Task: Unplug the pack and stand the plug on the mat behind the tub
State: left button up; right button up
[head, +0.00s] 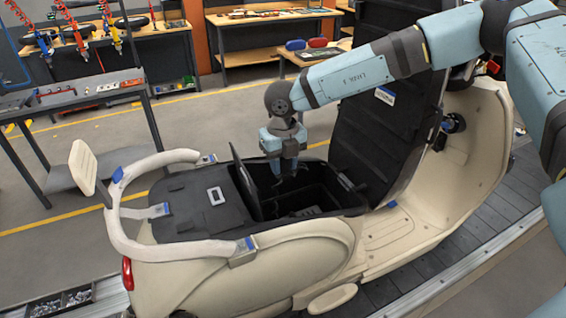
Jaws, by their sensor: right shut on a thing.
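The black tub (352,207) is the open well in the cream scooter, below the raised seat. A dark block with a pale top edge, which looks like the pack (305,212), sits low in it. My right gripper (286,176) points down over the tub's far left part, just right of an upright black flap (245,182). It is shut on a small dark thing, apparently the plug; its shape and any contact with the pack are too dark to tell. The dark mat (180,212) lies left of the tub, with a small pale-framed rectangle on it. My left gripper is out of view.
The raised black seat (375,130) stands close to the right of my gripper. A cream grab rail (135,245) loops around the mat. The scooter stands on a slat conveyor (490,222). Workbenches (270,17) stand behind, across clear floor.

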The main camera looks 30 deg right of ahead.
jog(key=shift+r, duration=4.4)
jog(key=shift+f+b, duration=0.15)
jog(key=shift+b, duration=0.25)
jog(key=s+a+b, duration=0.2)
jog(key=a+b, duration=0.3)
jog(key=a, duration=1.1)
jog(key=shift+a+b, duration=0.3)
jog(key=shift+a, duration=0.1)
jog(key=shift+d, duration=0.1)
